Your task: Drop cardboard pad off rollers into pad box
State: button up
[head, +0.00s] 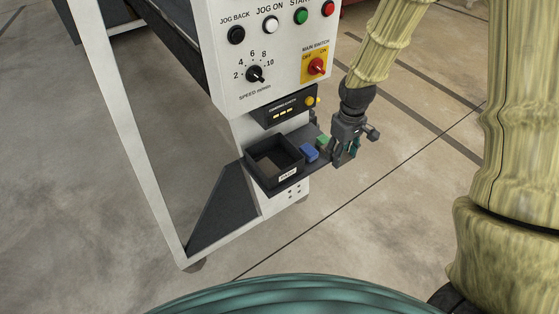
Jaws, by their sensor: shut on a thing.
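The pad box is probably the open black tray (250,163) with a pale label on its front, on a dark shelf at the machine's lower front. Its floor looks grey-brown, and I cannot tell whether a pad lies in it. My gripper (345,161) points down at the shelf's right end, to the right of the tray and apart from it. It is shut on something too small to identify. A teal patch (354,147) shows at its fingers; I cannot tell whether it is a held thing. No cardboard pad or roller is clearly visible.
A blue block (309,152) and a green block (322,142) sit on the shelf between tray and gripper. The control panel (285,75) and a black display unit (291,108) rise above. A white frame leg (135,140) stands left. Open floor lies right.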

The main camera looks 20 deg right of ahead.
jog(key=w+a+f+p, duration=0.2)
jog(key=w+a+p, duration=0.1)
jog(key=a, duration=0.3)
jog(key=w+a+f+p, duration=0.3)
jog(key=w+a, duration=0.3)
jog(key=shift+a, duration=0.35)
jog(key=shift+f+b, duration=0.3)
jog(key=shift+f, duration=0.3)
jog(key=o, duration=0.8)
jog(key=shift+c, duration=0.2)
jog(key=shift+r, duration=0.1)
